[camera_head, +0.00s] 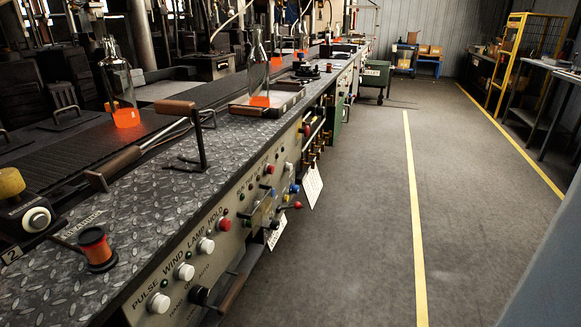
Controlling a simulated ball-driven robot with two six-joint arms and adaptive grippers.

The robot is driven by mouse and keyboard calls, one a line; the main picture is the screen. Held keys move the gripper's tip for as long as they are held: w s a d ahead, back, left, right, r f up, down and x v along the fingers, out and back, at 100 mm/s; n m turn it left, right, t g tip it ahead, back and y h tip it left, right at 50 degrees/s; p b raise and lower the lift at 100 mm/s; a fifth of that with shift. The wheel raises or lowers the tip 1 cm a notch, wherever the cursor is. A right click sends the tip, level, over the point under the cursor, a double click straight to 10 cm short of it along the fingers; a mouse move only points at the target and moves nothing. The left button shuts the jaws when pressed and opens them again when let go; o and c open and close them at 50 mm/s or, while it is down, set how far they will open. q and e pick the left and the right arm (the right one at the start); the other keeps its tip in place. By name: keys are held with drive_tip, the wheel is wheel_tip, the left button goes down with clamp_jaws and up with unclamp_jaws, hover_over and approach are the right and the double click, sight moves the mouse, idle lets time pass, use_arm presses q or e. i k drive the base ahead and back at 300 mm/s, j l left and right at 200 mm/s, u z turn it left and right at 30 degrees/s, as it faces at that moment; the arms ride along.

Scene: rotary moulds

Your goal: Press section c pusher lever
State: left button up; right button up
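Several levers show along the machine, and I cannot read a section c label on any of them. A wooden-handled lever (176,107) stands on a black bent post on the tread-plate top. A second wooden handle (118,162) lies low along the inner edge of the plate, with a thin rod running from it. A brown handle (231,294) hangs below the front panel. Neither of my grippers is in view.
The machine's front panel (215,250) carries several white, red and blue knobs. Glass bottles with glowing orange bases (126,117) stand along the line. A yellow rack (512,60) and tables are at the right. The grey floor (360,220) beside the machine is clear.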

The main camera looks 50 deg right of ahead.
sight(297, 205)
drive_tip(key=z, duration=1.75)
